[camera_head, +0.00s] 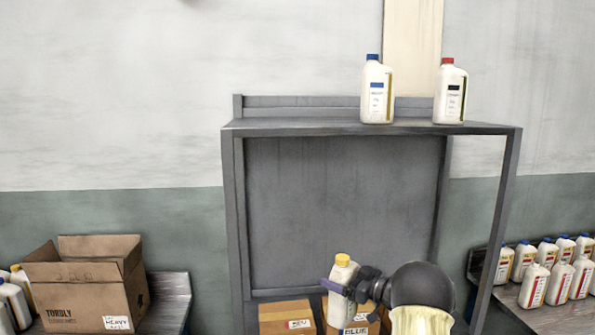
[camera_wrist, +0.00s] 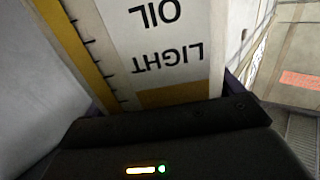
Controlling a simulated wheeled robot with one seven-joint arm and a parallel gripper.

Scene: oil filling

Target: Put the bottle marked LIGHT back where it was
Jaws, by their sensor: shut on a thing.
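The bottle marked LIGHT (camera_head: 342,275) is white with a yellow cap. It is upright in the head view, at the lower middle in front of the grey shelf frame. My gripper (camera_head: 338,287) is shut on it from the right. In the wrist view the bottle's label (camera_wrist: 165,50) fills the upper middle, upside down, reading OIL and LIGHT with a yellow band. The bottle's base is hidden in the wrist view. The grey shelf (camera_head: 300,127) holds a blue-capped bottle (camera_head: 377,92) and a red-capped bottle (camera_head: 450,92) on its top board.
Cardboard boxes (camera_head: 286,317) stand low inside the shelf frame, one labelled BLUE. An open box marked HEAVY (camera_head: 85,285) sits on a left bench with bottles beside it. Several bottles (camera_head: 533,285) stand on the right bench. The top board's left half is bare.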

